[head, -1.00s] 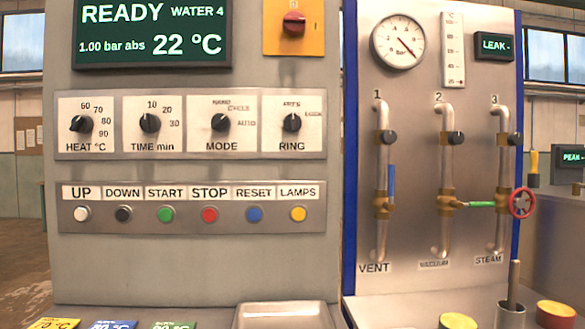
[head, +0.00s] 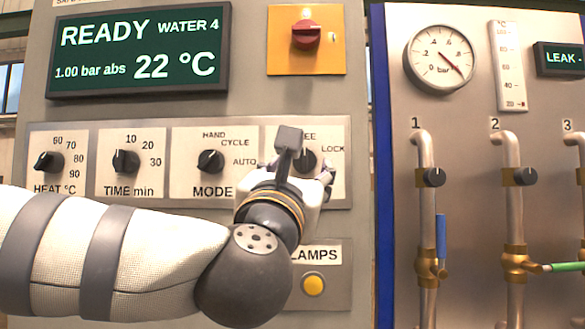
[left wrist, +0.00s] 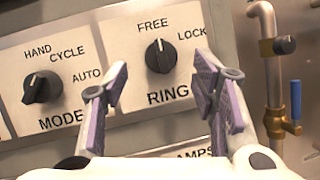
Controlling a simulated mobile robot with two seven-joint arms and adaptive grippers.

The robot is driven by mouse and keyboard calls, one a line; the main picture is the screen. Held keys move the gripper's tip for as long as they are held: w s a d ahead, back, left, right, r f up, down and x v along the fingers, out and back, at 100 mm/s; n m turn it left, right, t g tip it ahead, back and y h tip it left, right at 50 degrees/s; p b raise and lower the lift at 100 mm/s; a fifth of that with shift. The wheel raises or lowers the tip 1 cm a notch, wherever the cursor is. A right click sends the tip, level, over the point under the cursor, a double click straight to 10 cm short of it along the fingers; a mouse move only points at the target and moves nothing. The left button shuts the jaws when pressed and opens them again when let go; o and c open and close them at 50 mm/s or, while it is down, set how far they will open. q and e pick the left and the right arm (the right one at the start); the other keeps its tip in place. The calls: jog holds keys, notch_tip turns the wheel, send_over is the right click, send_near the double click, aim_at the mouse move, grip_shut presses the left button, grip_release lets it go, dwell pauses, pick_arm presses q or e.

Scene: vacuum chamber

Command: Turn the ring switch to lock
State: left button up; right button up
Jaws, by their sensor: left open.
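The ring switch (left wrist: 160,56) is a black round knob on a pale plate marked RING, with FREE above it and LOCK to its upper right. Its white pointer line points up toward FREE. In the head view the ring switch (head: 306,160) is partly hidden by my left gripper (head: 308,158). In the left wrist view my left gripper (left wrist: 162,82) is open and empty, with one finger lower left of the knob and the other lower right. The fingers look apart from the knob. My right gripper is in neither view.
The mode knob (left wrist: 42,87) is left of the ring switch. The display (head: 140,50) and red switch on yellow (head: 306,34) are above, the yellow lamps button (head: 313,284) below. Pipes with valves (head: 433,177) stand on the right panel.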

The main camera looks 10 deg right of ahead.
aim_at(302, 163)
pick_arm(q)
jog(key=shift+x, duration=2.15)
jog(key=c, duration=1.2)
jog(key=shift+o, duration=0.2)
